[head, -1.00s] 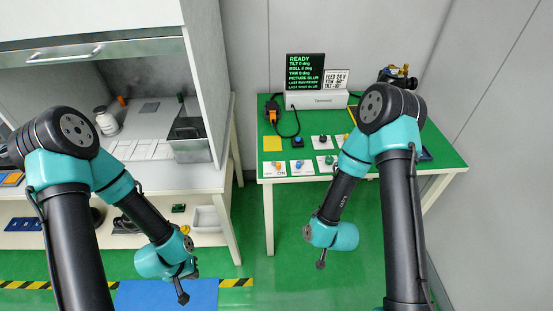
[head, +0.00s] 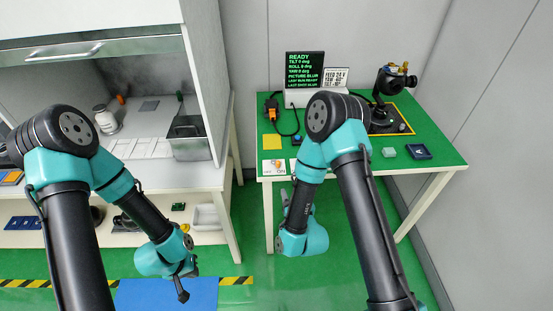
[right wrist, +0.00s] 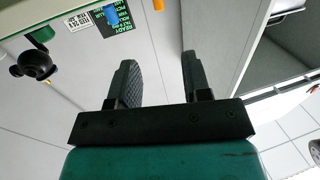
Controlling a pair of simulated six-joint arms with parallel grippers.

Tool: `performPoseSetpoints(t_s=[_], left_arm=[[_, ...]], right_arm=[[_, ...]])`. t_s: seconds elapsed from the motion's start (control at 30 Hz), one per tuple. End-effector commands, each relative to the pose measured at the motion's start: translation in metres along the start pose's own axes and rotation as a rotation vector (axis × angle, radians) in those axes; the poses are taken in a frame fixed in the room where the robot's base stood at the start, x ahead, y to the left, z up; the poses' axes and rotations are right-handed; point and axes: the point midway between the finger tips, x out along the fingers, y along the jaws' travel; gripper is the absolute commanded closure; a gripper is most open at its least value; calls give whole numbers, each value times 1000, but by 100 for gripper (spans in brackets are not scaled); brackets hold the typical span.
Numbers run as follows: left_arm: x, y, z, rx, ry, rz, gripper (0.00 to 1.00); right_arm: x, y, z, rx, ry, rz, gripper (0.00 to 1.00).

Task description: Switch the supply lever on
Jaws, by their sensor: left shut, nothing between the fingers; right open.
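The supply lever's white plate (head: 273,168) lies at the front left corner of the green table in the head view, with a small orange knob on it. Its right part is close to my right arm, and I cannot tell the lever's position. My right gripper (right wrist: 160,78) is open and empty in the right wrist view, fingers wide apart. In the head view it is low before the table's front edge, below the plate, mostly hidden by my arm. An orange tip (right wrist: 158,5) shows at the top of the wrist view. My left gripper (head: 183,296) is shut and empty above the blue mat.
A display reading READY (head: 305,68) stands at the table's back. A black gimbal camera (head: 392,85) stands at the right. A yellow pad (head: 272,142), a pale green block (head: 389,152) and a navy tray (head: 418,152) lie on the table. My right arm covers the front middle.

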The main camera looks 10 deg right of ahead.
Motion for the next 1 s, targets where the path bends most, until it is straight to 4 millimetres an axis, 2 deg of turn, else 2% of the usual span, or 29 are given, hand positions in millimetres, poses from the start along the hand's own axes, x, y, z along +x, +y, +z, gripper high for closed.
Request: performPoseSetpoints(t_s=[0.23,0.37,1.0], left_arm=[[0,0,0,0,0,0,100],[0,0,0,0,0,0,100],[0,0,0,0,0,0,100]], right_arm=[[3,0,0,1,0,0,56],[13,0,0,1,1,1,56],[117,0,0,1,1,1,56]])
